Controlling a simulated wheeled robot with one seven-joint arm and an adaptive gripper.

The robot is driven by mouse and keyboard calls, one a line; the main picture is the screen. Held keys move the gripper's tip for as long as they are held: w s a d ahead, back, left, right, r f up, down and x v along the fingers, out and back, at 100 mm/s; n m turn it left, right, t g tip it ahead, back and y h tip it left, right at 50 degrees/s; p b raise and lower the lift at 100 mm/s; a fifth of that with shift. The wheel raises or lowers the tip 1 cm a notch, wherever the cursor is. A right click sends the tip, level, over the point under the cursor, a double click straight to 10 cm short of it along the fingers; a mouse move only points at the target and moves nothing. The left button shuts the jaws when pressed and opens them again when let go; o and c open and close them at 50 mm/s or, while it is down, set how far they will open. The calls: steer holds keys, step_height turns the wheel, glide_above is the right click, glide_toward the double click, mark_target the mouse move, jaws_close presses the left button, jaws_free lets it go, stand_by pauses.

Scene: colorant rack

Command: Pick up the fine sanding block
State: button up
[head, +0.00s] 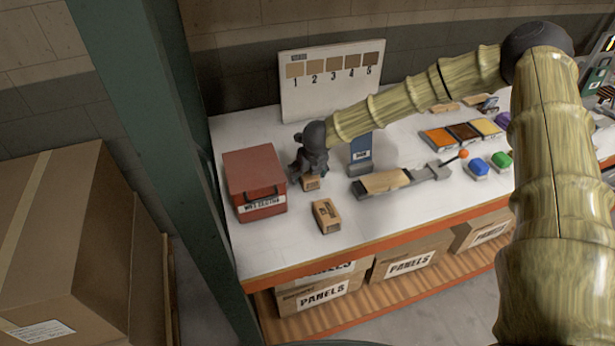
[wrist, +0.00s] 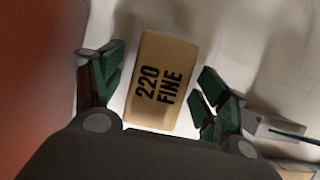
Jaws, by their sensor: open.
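The fine sanding block (wrist: 158,82) is a tan block marked "220 FINE" in the wrist view.
A red box (head: 254,183) stands close to the left of my gripper. A blue upright item (head: 361,152) and a grey tool with a wooden board (head: 386,182) are to the right. A numbered sample board (head: 332,84) stands behind. Table (head: 290,247) is clear at the front.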

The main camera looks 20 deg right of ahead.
stand_by(0.3)
steer(key=c, duration=1.1)
steer(key=shift+r+b, duration=1.6)
steer(key=shift+r, duration=3.6)
steer(key=shift+o, duration=1)
steer(key=shift+c, duration=0.4)
